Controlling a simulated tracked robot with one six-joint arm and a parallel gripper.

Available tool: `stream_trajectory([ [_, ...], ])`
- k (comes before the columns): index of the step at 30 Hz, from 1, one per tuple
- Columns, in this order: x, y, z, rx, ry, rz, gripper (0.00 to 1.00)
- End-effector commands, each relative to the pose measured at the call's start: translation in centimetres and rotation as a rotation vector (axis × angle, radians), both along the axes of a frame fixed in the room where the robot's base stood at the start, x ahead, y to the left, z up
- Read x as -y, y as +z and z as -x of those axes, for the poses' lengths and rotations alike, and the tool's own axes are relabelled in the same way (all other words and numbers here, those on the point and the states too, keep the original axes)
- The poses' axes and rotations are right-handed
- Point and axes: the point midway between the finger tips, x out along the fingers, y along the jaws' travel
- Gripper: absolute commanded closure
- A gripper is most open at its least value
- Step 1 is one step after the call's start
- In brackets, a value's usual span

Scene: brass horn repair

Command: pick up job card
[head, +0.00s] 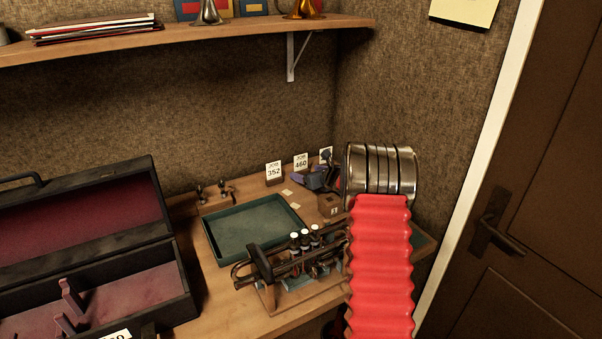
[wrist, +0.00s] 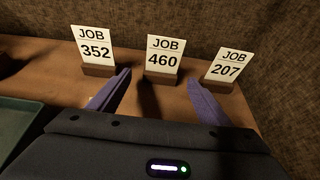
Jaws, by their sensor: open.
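Three white job cards stand upright in small wooden blocks at the back of the bench. JOB 352 (wrist: 94,46) is on the left, JOB 460 (wrist: 163,56) in the middle and JOB 207 (wrist: 227,67) on the right. In the head view JOB 352 (head: 273,170) and JOB 460 (head: 301,162) are readable; the third card (head: 325,154) is partly hidden by my gripper. My gripper (wrist: 158,80) is open and empty, its purple fingers pointing at the row. JOB 460 shows beyond the gap between the fingertips, apart from them.
A green tray (head: 207,237) and a trumpet (head: 305,252) on a stand are on the bench in front of the cards. An open case (head: 165,290) with dark red lining is at left. A shelf (head: 180,42) runs above, and a wall stands close behind the cards.

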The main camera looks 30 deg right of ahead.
Motion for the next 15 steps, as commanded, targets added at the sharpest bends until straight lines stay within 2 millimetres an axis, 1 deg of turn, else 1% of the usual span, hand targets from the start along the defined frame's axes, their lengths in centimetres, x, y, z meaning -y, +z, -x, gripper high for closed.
stream_trajectory([
  [6,0.2,-1.0,-2.5,0.000,0.003,0.001,0.28],
  [9,0.3,-1.3,-3.2,0.000,0.002,0.001,0.28],
  [15,0.3,-1.4,-3.5,0.000,0.001,0.001,0.28],
])
